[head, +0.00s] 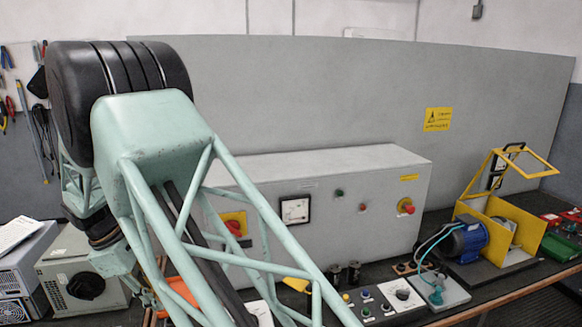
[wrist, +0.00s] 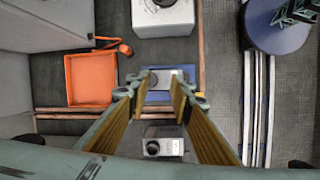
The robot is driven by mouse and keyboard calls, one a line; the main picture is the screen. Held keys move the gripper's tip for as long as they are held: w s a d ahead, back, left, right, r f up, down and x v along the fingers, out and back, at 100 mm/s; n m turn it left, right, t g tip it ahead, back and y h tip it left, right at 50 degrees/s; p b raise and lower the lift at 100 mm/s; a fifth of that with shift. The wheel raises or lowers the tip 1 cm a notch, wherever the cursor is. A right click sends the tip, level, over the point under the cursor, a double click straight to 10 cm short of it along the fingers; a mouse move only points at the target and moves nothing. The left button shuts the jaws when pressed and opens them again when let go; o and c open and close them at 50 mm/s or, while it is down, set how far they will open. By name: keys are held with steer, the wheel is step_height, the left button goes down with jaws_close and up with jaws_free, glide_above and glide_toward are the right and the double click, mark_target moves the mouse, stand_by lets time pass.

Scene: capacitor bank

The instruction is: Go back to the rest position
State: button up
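My gripper (wrist: 162,86) shows in the wrist view with its two yellow-lined fingers apart. I see nothing held between them. Below the fingers lie a blue plate (wrist: 157,97) with a small grey device on it, and a small grey box (wrist: 163,147) nearer the bottom of the picture. Both appear to be on the bench, apart from the fingers. In the head view my pale green arm fills the left and centre, and my gripper cannot be made out there.
A grey cabinet (head: 355,225) with gauge and buttons stands on the bench. A blue motor (head: 466,242) and a yellow frame (head: 508,228) are at right. An orange tray (wrist: 90,80) and a white box (wrist: 163,18) lie around the gripper. A round blue-topped stool (wrist: 278,30) is at upper right.

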steer(key=w+d+r+m+t+y+b, duration=0.1)
steer(key=w+d+r+m, duration=0.1)
steer(key=w+d+r, duration=0.65)
steer(key=w+d+r+m+t+y+b, duration=0.1)
steer(key=w+d+r+m+b, duration=0.15)
steer(key=d+r, duration=1)
steer(key=s+d+r+m+t+b, duration=0.1)
steer(key=d+r+m, duration=0.1)
steer(key=d+r, duration=0.65)
steer(key=s+d+r+m+t+b, duration=0.1)
steer(key=d+r, duration=0.2)
steer(key=d, duration=1.1)
steer(key=s+d+r+m+p, duration=0.1)
steer(key=s+d+r+m, duration=0.15)
steer(key=s+d, duration=0.55)
steer(key=s+d+r+m, duration=0.1)
steer(key=s+d+m, duration=0.3)
steer(key=s, duration=0.7)
steer(key=s+d+f+m, duration=0.1)
steer(key=s+f, duration=0.1)
steer(key=s, duration=0.7)
steer(key=s+d+f+m+g+p, duration=0.1)
steer(key=s+d+f+m, duration=0.1)
steer(key=s, duration=0.7)
steer(key=s+d+f+m+y, duration=0.1)
steer(key=s+d+f+m, duration=0.1)
steer(key=s, duration=0.7)
steer(key=shift+s+f+g, duration=0.3)
steer(key=shift+s+f, duration=0.05)
steer(key=shift+f, duration=0.3)
